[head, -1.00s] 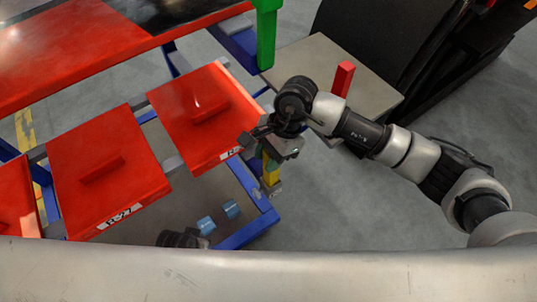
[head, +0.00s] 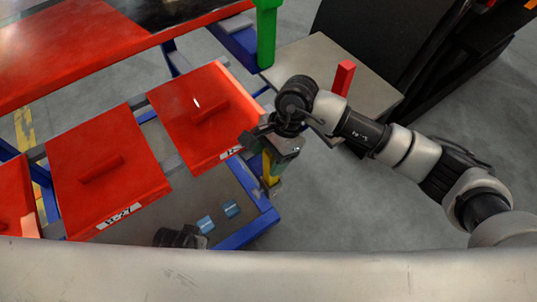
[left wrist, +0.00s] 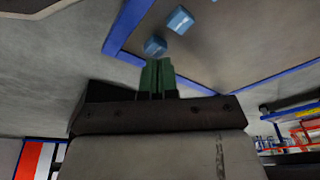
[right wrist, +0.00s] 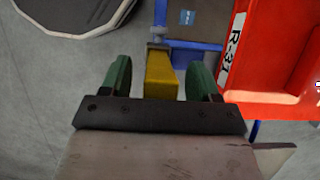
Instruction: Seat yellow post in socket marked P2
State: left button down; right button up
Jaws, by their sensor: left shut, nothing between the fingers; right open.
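The yellow post (head: 270,168) is at the near right corner of the blue frame, below my right gripper (head: 272,152). In the right wrist view the yellow post (right wrist: 161,76) lies between the two green fingers of my right gripper (right wrist: 160,72), which are open with gaps on both sides. Its far end is by a small grey fitting (right wrist: 157,43) at the blue frame; I cannot tell how deep it sits. No P2 mark is readable. My left gripper (left wrist: 157,76) is shut and empty; its dark body shows low in the head view.
Red panels (head: 110,180) with raised handles lie on the blue frame (head: 250,232). Blue-labelled blocks (head: 206,224) are near its corner. A green post (head: 266,35) and a grey table (head: 325,62) with a red block (head: 344,77) stand behind. Floor to the right is open.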

pick_arm(q)
jog(key=shift+s+f+p, duration=0.15)
jog(key=shift+f+p, duration=0.05)
jog(key=shift+f, duration=0.45)
jog(key=shift+s+f+p, duration=0.15)
jog(key=shift+f, duration=0.45)
pick_arm(e)
jog(key=v, duration=1)
jog(key=shift+r, duration=0.3)
